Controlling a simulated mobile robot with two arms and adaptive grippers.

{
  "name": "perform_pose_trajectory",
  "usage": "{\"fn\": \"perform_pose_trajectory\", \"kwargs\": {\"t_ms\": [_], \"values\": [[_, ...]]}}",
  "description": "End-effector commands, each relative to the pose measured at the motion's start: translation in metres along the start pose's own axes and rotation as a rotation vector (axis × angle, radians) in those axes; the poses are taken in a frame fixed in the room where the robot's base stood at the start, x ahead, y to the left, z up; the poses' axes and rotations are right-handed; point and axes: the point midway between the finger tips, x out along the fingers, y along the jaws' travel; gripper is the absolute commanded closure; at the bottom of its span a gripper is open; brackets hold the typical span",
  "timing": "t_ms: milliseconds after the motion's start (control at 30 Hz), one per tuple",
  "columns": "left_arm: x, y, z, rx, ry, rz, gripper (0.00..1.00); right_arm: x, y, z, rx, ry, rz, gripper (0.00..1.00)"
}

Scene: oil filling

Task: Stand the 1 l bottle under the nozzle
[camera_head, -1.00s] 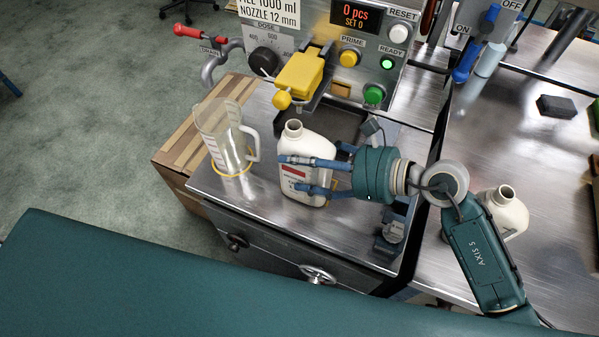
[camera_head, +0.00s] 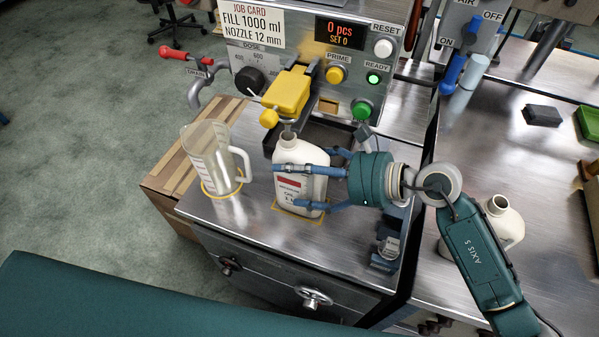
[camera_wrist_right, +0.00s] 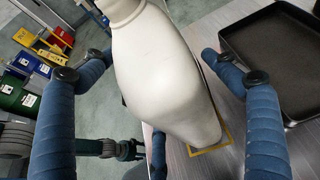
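The white 1 l bottle (camera_head: 302,182) with a red-and-white label stands upright on the steel bench top, inside a yellow outline (camera_head: 312,221). Its open neck is just below the nozzle (camera_head: 288,132) under the yellow filling head (camera_head: 291,92). My right gripper (camera_head: 292,188) reaches in from the right, with fingers on both sides of the bottle. In the right wrist view the bottle (camera_wrist_right: 165,75) is between the blue fingers, with gaps visible at the sides. The bottle's far side is hidden.
A clear measuring jug (camera_head: 213,160) stands left of the bottle. A black tray (camera_wrist_right: 275,50) lies behind the bottle. A second white bottle (camera_head: 502,222) is on the right-hand bench. The control panel (camera_head: 352,60) rises behind, reading 0 pcs, with a green lamp lit.

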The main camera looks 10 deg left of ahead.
Motion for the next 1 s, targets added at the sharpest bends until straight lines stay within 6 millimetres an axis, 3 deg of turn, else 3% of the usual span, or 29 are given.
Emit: {"fn": "perform_pose_trajectory", "kwargs": {"t_ms": [367,800,1000], "values": [[0.000,0.000,-0.002,0.000,0.003,0.000,0.41,-0.006,-0.001,-0.001,-0.001,0.002,-0.002,0.11],[0.000,0.001,-0.001,0.000,0.001,0.001,0.41,-0.091,0.000,-0.002,-0.002,0.004,-0.002,0.11],[0.000,0.001,-0.001,0.000,0.001,0.001,0.41,-0.115,0.000,-0.001,0.000,0.002,-0.001,0.11]]}}
